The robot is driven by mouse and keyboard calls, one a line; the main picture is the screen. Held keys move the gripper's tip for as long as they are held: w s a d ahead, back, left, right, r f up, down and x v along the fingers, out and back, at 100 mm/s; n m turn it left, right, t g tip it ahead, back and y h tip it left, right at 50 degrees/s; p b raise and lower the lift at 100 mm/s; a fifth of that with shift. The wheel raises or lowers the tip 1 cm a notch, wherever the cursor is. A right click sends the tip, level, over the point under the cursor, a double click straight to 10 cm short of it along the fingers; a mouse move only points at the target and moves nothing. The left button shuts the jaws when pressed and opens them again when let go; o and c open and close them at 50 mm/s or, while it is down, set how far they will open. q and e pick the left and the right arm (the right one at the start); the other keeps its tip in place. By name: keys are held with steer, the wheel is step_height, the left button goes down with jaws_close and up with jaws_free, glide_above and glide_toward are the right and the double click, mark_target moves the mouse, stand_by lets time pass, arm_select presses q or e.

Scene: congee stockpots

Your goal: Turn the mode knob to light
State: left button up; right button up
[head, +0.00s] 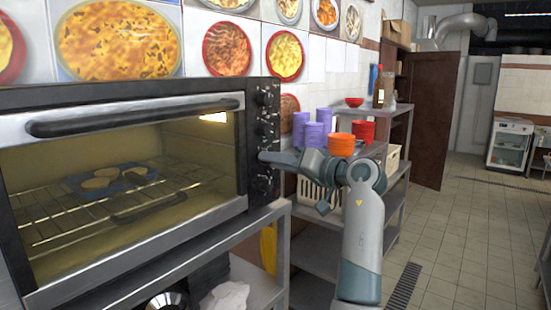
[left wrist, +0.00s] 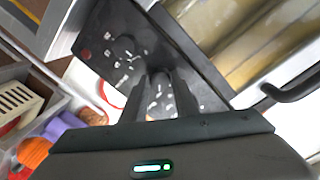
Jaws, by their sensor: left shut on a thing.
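The toaster oven (head: 120,190) stands at the left with its door closed. Its dark control panel (head: 262,115) runs down its right side with a column of knobs; white markings on this panel (left wrist: 122,55) show in the left wrist view, too small to read. My left gripper (head: 266,156) reaches in from the right, its fingertips at a knob on the lower half of the panel. In the left wrist view the fingers (left wrist: 160,82) are close together against the panel, shut on that knob, which they mostly hide. I cannot read its setting. My right gripper is out of view.
A lit lamp (head: 213,117) and a tray with round food (head: 110,180) show inside the oven. Orange bowls (head: 341,144) and purple bowls (head: 314,134) stand on a shelf behind my arm. The tiled floor (head: 465,230) at the right is clear.

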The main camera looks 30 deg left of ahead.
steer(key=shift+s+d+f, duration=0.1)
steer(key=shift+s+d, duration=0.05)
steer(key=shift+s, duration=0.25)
arm_select(q)
steer(key=o, duration=1.1)
steer(key=shift+c, duration=0.2)
steer(key=shift+d, duration=0.1)
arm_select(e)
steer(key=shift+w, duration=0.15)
arm_select(q)
steer(key=s+d+b, duration=0.2)
steer(key=d+b, duration=0.2)
steer(key=d, duration=1.3)
steer(key=shift+r+b, duration=0.35)
steer(key=shift+b, duration=0.05)
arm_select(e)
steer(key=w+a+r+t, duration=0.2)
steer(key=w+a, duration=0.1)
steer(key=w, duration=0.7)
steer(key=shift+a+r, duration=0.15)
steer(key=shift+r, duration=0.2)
